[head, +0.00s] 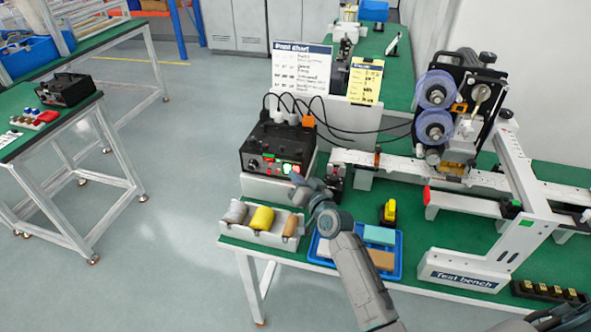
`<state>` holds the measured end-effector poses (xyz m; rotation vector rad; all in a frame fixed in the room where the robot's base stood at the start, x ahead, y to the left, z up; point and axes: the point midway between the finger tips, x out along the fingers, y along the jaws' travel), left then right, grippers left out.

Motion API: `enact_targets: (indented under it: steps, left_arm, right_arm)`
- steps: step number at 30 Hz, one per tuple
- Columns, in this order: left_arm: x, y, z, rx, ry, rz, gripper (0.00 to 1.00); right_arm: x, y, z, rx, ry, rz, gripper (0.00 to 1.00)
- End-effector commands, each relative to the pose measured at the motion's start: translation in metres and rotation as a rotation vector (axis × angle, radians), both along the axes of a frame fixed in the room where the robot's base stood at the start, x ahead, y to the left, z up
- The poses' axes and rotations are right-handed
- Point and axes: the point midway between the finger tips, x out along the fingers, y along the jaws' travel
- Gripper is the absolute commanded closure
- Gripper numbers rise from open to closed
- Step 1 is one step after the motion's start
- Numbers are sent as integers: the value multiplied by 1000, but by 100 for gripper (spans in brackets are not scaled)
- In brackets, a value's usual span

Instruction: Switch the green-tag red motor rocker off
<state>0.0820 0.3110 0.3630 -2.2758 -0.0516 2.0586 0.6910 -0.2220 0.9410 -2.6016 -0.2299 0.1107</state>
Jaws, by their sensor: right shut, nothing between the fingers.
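A black control box (262,140) stands on a white riser on the green bench, with plugs and cables on top. My left gripper is not in view.
A white tray with spools (233,236) is below the box. A blue tray (397,272) with blocks lies beside my right forearm. A printed chart (301,68) and a yellow card (366,80) stand behind. The labelling machine (460,110) fills the right side.

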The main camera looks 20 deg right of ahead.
Motion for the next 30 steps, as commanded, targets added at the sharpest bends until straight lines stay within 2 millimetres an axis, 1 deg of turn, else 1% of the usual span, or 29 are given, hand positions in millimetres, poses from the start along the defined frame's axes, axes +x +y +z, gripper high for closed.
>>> enact_targets:
  steps: [11,20,30]
  left_arm:
    - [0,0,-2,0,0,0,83]
    - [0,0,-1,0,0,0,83]
    - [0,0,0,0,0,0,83]
  right_arm:
    - [4,-3,1,0,0,0,100]
    - [4,-2,1,0,0,0,100]
    - [-8,5,-1,0,0,1,100]
